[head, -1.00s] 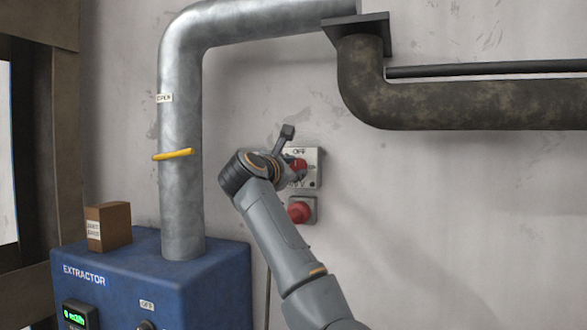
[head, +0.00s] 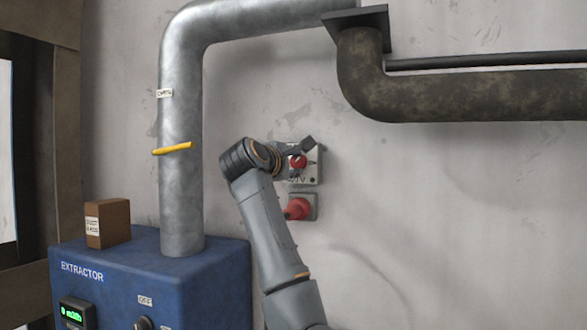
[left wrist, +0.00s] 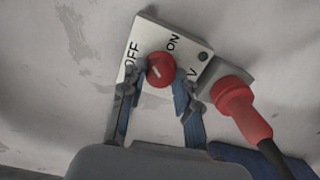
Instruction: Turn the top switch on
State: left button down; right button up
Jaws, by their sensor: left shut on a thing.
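The top switch is a red round knob (head: 299,162) on a pale wall plate (head: 318,170) marked OFF and ON. In the left wrist view the red knob (left wrist: 160,70) sits between the two fingers of my left gripper (left wrist: 157,84), which is shut on it. A small white mark shows on the knob's face. The plate (left wrist: 146,36) looks tilted there, with OFF at the left and ON at the upper right. In the head view my left gripper (head: 294,156) partly covers the plate and knob. My right gripper is not in view.
A red plug (left wrist: 236,104) in a grey socket lies just beside the switch plate; it shows below it in the head view (head: 298,208). A blue extractor box (head: 200,285), a brown box (head: 108,223) and a metal pipe (head: 181,200) stand left.

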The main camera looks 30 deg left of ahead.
pick_arm(q)
jog(key=m, duration=0.1)
jog(key=m+b, duration=0.1)
jog(key=m, duration=0.3)
jog(key=shift+w+f+b, duration=0.1)
jog(key=shift+f+b, duration=0.2)
jog(key=shift+f, duration=0.05)
jog(key=shift+d+m+b, duration=0.1)
jog(key=shift+m+b, duration=0.4)
jog(key=shift+m, duration=1.9)
jog(key=c, duration=1.1)
grip_release()
jog(key=shift+o, duration=0.6)
jog(key=shift+r+y, duration=0.25)
jog(key=shift+y, duration=0.05)
jog(key=shift+s, duration=0.3)
jog(key=v, duration=1.1)
jog(key=shift+s, duration=0.3)
